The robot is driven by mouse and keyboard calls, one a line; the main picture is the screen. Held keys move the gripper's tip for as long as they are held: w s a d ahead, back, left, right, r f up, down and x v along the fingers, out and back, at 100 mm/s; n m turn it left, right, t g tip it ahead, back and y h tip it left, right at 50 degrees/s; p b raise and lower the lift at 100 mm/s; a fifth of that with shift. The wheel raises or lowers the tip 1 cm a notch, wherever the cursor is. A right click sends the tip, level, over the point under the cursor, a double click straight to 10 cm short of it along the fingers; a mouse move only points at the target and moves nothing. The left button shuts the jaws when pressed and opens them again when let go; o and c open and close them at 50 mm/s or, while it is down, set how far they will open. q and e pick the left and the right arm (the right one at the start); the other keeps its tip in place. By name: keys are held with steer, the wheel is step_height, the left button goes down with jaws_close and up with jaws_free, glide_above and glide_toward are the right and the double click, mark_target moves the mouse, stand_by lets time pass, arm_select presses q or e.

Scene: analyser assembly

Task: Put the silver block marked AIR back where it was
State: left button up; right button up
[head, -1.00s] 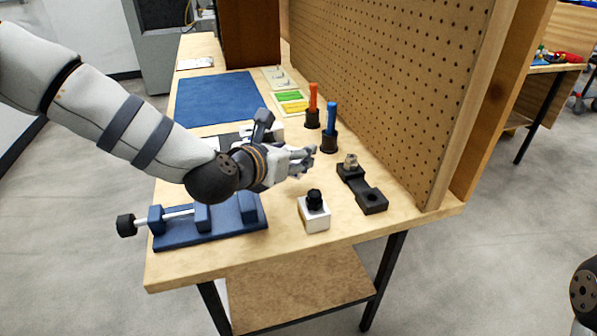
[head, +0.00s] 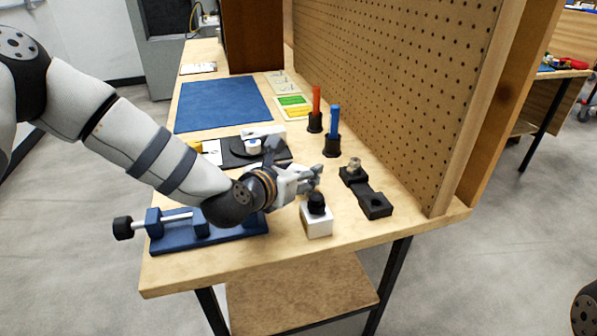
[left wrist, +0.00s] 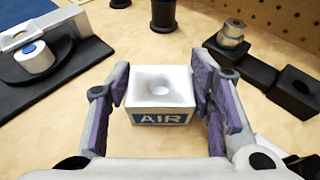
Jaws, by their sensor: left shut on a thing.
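The silver block marked AIR (left wrist: 160,92) shows in the left wrist view, with a blue label on its front and a round hollow in its top. It sits between the purple-padded fingers of my left gripper (left wrist: 163,95), which is shut on it. In the head view my left gripper (head: 312,180) is over the right part of the table, and the block is hidden by the hand there. I cannot tell whether the block touches the table. My right gripper is out of view.
A white block with a black knob (head: 317,221) stands close in front of the hand. A black two-seat holder (head: 362,192) with a metal fitting is to the right. Red (head: 316,105) and blue (head: 333,125) tools stand behind. A blue vise (head: 210,232) and a dark plate (head: 280,155) lie left.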

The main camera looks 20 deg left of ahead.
arm_select(q)
steer(key=o, duration=1.4)
steer(key=shift+s+a+f, duration=0.1)
steer(key=shift+s+f, duration=0.15)
steer(key=shift+f, duration=0.65)
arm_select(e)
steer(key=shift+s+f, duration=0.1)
arm_select(q)
steer(key=shift+s+g, duration=0.1)
steer(key=shift+g, duration=0.2)
steer(key=shift+s+r+p, duration=0.25)
steer(key=shift+r+p, duration=0.2)
steer(key=shift+r, duration=0.35)
steer(key=p+v, duration=0.1)
steer(key=v, duration=1)
steer(key=shift+r+p, duration=0.3)
steer(key=shift+p, duration=0.05)
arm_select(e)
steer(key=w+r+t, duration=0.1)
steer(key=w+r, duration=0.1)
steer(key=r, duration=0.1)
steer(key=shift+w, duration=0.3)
